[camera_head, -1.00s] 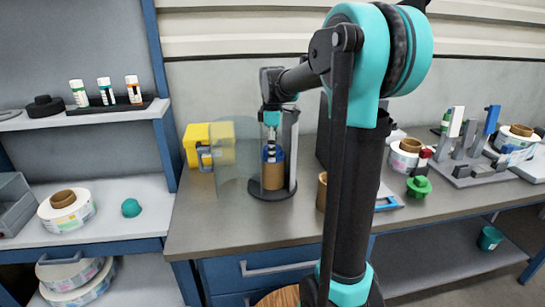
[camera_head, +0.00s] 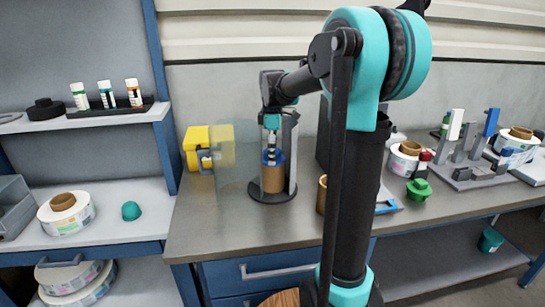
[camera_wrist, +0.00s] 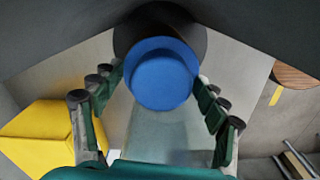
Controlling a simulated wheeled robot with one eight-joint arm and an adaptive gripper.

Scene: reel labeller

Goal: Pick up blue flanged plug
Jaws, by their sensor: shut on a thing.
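The blue flanged plug (camera_wrist: 162,76) shows in the wrist view as a round blue disc seen from above, between the two fingers. In the head view a blue edge of the plug (camera_head: 272,157) shows at the top of a brown cylinder (camera_head: 273,179) on a dark round base. My gripper (camera_wrist: 160,88) is shut on the plug, one finger at each side. In the head view my gripper (camera_head: 271,148) points straight down at the top of the cylinder, partly behind a clear panel. Whether the plug still sits in the cylinder cannot be told.
A grey upright (camera_head: 292,150) stands close at the right of the cylinder. A clear panel (camera_head: 235,165) and a yellow device (camera_head: 198,146) stand at the left. A green part (camera_head: 419,190) and label reels lie further right. The front of the bench is clear.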

